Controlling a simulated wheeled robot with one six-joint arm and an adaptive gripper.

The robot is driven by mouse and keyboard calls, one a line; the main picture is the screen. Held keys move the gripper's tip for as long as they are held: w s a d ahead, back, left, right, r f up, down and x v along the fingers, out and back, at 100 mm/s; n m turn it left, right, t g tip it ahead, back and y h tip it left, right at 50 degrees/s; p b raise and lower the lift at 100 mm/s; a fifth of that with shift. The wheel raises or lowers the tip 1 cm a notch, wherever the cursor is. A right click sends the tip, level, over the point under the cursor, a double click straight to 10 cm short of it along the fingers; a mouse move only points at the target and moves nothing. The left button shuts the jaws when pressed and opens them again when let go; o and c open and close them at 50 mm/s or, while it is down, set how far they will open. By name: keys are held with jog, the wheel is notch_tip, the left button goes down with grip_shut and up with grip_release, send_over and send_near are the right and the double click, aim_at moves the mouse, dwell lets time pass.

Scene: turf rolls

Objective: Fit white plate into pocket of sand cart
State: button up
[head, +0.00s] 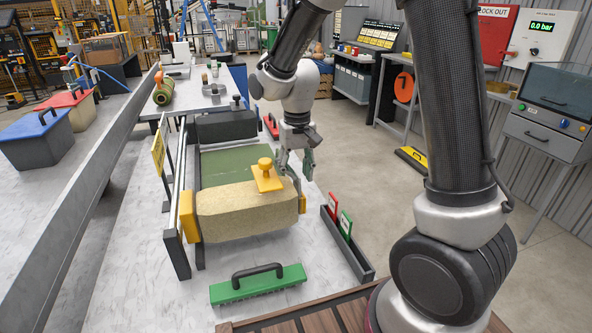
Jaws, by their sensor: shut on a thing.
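The sand cart appears to be the long sand-coloured block (245,214) with yellow ends, lying across the rails on the grey table. No pocket shows clearly. My gripper (296,170) points down just right of the yellow knob, near the block's back right corner. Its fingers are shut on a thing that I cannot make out. I cannot pick out a white plate; the fingers may hide it.
A green brush with a black handle (258,284) lies in front. A dark tray with red and green cards (346,244) stands at the right. A yellow sign (158,152) stands at the left.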

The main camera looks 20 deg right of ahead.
jog(key=shift+s+d, duration=0.1)
notch_tip(320, 180, up, 12)
dwell(0.4)
dwell(0.4)
